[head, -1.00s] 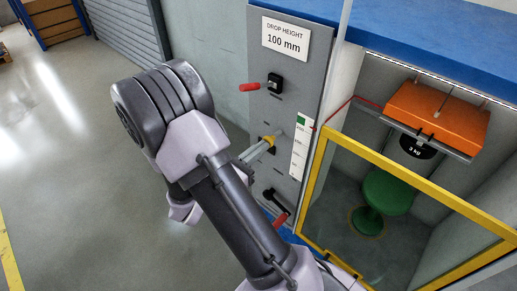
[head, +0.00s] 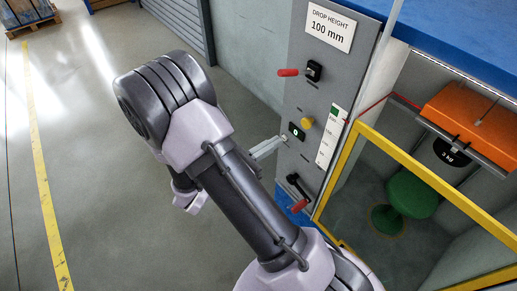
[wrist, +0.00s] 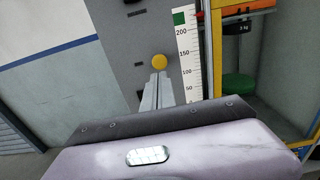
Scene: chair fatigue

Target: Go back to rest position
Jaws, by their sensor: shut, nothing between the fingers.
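My gripper (head: 270,147) is shut and empty, with its fingertips in front of the grey control panel (head: 346,75). In the wrist view my gripper (wrist: 158,78) shows just below the yellow button (wrist: 159,62) on the panel. In the head view the yellow button (head: 306,122) lies to the right of and above the fingertips. I cannot tell whether the fingertips touch the panel. A small display (head: 296,131) reading 0 is beside the button. The panel also bears a red-handled switch (head: 289,72) above and a red-and-black lever (head: 299,203) below.
A yellow-framed guard (head: 352,160) stands right of the panel. Behind it an orange weight (head: 472,112) hangs over a green stool (head: 411,194). A white scale (head: 331,138) runs along the panel. The floor (head: 95,150) at the left is open, with a pallet (head: 30,17) at the far left.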

